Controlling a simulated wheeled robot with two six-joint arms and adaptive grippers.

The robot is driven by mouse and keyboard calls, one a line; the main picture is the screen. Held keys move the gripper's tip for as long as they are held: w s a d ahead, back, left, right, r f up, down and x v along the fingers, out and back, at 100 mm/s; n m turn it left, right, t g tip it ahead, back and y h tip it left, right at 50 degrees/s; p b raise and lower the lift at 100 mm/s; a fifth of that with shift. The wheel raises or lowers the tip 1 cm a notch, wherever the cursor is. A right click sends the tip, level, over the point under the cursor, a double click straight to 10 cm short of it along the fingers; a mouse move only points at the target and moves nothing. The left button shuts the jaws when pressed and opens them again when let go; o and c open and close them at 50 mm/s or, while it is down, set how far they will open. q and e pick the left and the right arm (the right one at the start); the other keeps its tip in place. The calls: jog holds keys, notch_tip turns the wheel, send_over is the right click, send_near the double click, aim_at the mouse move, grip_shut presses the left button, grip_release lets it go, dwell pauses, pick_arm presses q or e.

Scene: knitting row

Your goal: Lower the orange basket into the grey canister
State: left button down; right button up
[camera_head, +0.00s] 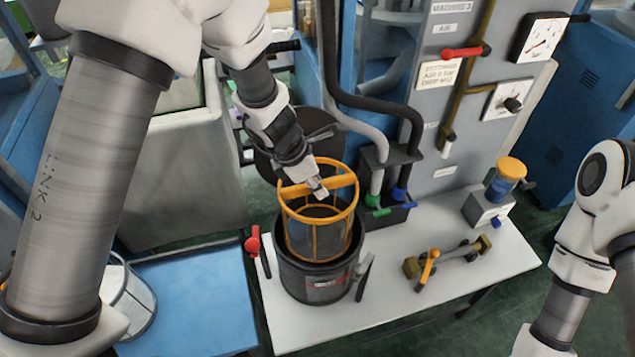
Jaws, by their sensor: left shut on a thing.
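The orange basket (316,228), an open cylinder frame with mesh walls and a crossbar, stands roughly upright over the grey canister (318,284). Its lower part lies within the canister's mouth in the picture, and its upper ring stands clear above the rim. How deep its bottom sits is hard to tell. The canister is dark, with a label on its front, and stands on the white table. My left gripper (319,190) comes from above and is shut on the basket's crossbar. My right arm shows at the right edge; its gripper is out of view.
A red-handled clamp (254,242) is beside the canister's left. A dark round lid (290,140) stands behind it. A brass valve fitting (440,259) and an orange-capped jar (507,178) are on the white table (395,305), whose front is clear. Hoses and a panel rise behind.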

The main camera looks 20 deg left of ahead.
pick_arm(q)
jog(key=f+b, duration=1.7)
jog(key=f, duration=0.2)
jog(key=shift+w, duration=0.2)
jog(key=shift+c, duration=2.4)
grip_release()
notch_tip(320, 180, up, 9)
jog(key=p, duration=0.8)
jog(key=shift+r+p, duration=0.1)
jog(key=shift+p, duration=0.25)
